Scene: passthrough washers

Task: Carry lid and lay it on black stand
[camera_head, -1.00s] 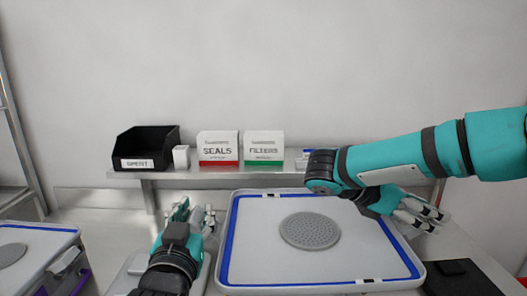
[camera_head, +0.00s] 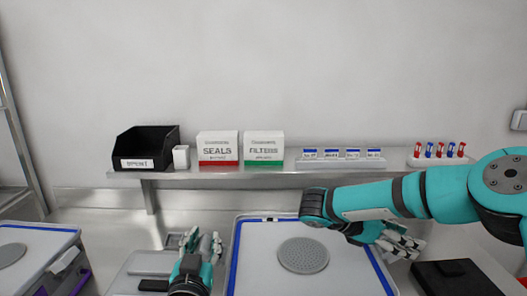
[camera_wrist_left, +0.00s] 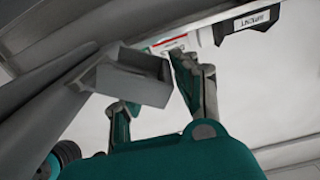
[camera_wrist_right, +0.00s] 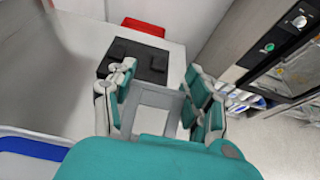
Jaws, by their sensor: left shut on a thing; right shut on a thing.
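The lid (camera_head: 262,284) is a white panel with a blue border and a grey perforated disc (camera_head: 303,255) at its middle. It looks level; its near edge is out of frame. My left gripper (camera_head: 208,246) is at its left side, shut on a grey bracket-like grip (camera_wrist_left: 140,82) in the left wrist view. My right gripper (camera_head: 402,242) is at its right side, shut on a grey frame-shaped handle (camera_wrist_right: 160,98) in the right wrist view. My right forearm covers the lid's far right corner. The black stand (camera_head: 455,280) lies right of the lid; it also shows in the right wrist view (camera_wrist_right: 150,62).
A wall shelf (camera_head: 285,169) behind holds a black bin (camera_head: 145,147), a seals box (camera_head: 217,147), a filters box (camera_head: 263,147) and small racks. A similar blue-bordered unit (camera_head: 38,240) stands at the left. A red object (camera_wrist_right: 144,26) lies beyond the stand.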

